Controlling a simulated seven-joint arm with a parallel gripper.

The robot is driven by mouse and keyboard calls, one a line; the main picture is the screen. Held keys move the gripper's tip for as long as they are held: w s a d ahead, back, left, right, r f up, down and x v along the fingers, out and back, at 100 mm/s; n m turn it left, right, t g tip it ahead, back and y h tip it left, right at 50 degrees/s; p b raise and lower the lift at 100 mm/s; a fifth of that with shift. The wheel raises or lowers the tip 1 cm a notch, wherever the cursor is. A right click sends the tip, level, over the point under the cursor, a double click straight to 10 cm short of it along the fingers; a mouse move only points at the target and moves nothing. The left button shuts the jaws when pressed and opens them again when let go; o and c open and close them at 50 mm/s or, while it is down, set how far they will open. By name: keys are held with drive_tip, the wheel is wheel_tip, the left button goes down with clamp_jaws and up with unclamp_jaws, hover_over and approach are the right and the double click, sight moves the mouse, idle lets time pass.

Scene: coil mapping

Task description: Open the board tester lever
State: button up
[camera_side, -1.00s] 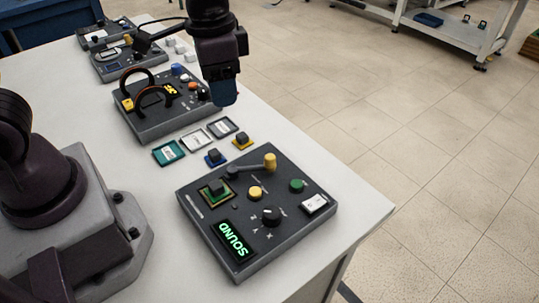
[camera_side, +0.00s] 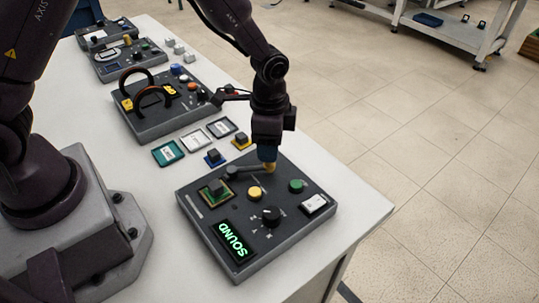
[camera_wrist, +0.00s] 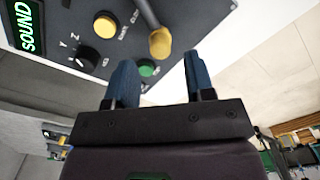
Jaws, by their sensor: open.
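The board tester (camera_side: 290,232) is a dark grey box near the table's front corner, with a green display (camera_side: 233,242) reading SOUND. Its lever (camera_side: 248,171) is a grey arm with a yellow knob (camera_side: 269,168) at its right end. A green board with a dark block (camera_side: 214,190) sits in the tester at the lever's left. My gripper (camera_side: 267,158) points down just at the yellow knob, partly hiding it. In the wrist view the blue fingers (camera_wrist: 157,80) are apart with nothing between them, and the yellow knob (camera_wrist: 160,43) lies just beyond their tips.
The tester also carries a yellow button (camera_side: 254,193), a green button (camera_side: 297,185), a black dial (camera_side: 271,215) and a white switch (camera_side: 314,204). Small trays and two blocks lie behind it. Another device with two dark hoops (camera_side: 160,122) stands farther back.

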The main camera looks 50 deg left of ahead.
drive_tip(key=shift+f, duration=2.05)
clamp_jaws()
